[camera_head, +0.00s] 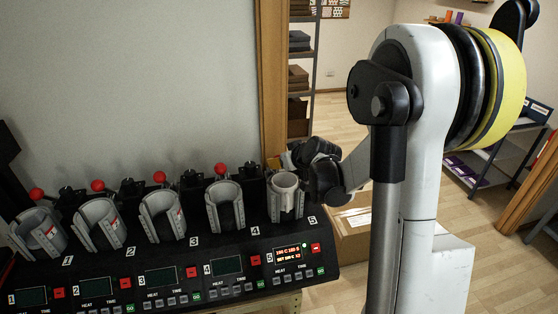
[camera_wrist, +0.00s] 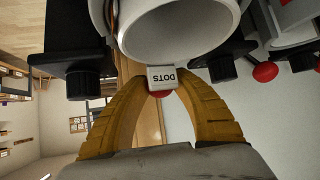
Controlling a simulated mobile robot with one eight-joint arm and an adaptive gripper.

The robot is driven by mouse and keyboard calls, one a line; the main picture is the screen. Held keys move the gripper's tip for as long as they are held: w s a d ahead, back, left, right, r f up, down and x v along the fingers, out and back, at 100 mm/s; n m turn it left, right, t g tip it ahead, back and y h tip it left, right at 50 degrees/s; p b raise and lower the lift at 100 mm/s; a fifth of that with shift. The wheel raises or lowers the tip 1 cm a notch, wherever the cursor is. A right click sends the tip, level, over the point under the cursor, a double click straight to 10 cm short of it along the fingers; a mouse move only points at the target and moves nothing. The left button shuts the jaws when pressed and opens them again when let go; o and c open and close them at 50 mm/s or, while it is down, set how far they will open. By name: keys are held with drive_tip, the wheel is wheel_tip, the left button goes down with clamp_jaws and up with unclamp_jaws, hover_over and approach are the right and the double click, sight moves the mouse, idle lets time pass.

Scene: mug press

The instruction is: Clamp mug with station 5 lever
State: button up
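The station 5 mug (camera_head: 285,184) is light grey and sits upright in the rightmost holder; its round open rim (camera_wrist: 180,30) fills the top of the wrist view. The station 5 lever's red knob (camera_wrist: 155,93) shows between my yellow fingers, partly covered by a small tag marked "DOTS" (camera_wrist: 162,78). My gripper (camera_wrist: 162,76) is narrowed around the lever end, with both fingertips at the tag's edges. In the head view my dark gripper (camera_head: 302,158) is just behind and right of the mug, and the lever there is hidden.
The black press (camera_head: 175,245) has stations 1 to 5 in a row. The station 4 lever knob (camera_head: 220,169) stands close to the left; a red knob (camera_wrist: 265,72) also shows in the wrist view. A cardboard box (camera_head: 352,222) is on the floor at right.

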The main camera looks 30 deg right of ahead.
drive_tip(key=shift+w, duration=0.1)
drive_tip(key=shift+w+d+r, duration=0.2)
drive_tip(key=shift+w+r, duration=0.2)
drive_tip(key=shift+w, duration=0.25)
drive_tip(key=shift+w+d+r, duration=0.2)
drive_tip(key=shift+w+r, duration=0.15)
drive_tip(key=shift+w, duration=0.4)
drive_tip(key=shift+w+r, duration=0.1)
drive_tip(key=shift+w, duration=0.05)
drive_tip(key=shift+w+d+r, duration=0.15)
drive_tip(key=shift+w+d, duration=0.1)
drive_tip(key=shift+w, duration=0.35)
drive_tip(key=shift+w+d+r, duration=0.15)
drive_tip(key=shift+w+d, duration=0.05)
drive_tip(key=shift+w, duration=0.4)
drive_tip(key=shift+w+d+b, duration=0.2)
drive_tip(key=shift+w+b, duration=0.05)
drive_tip(key=shift+w, duration=0.45)
drive_tip(key=shift+w+d+b, duration=0.2)
drive_tip(key=shift+w, duration=0.5)
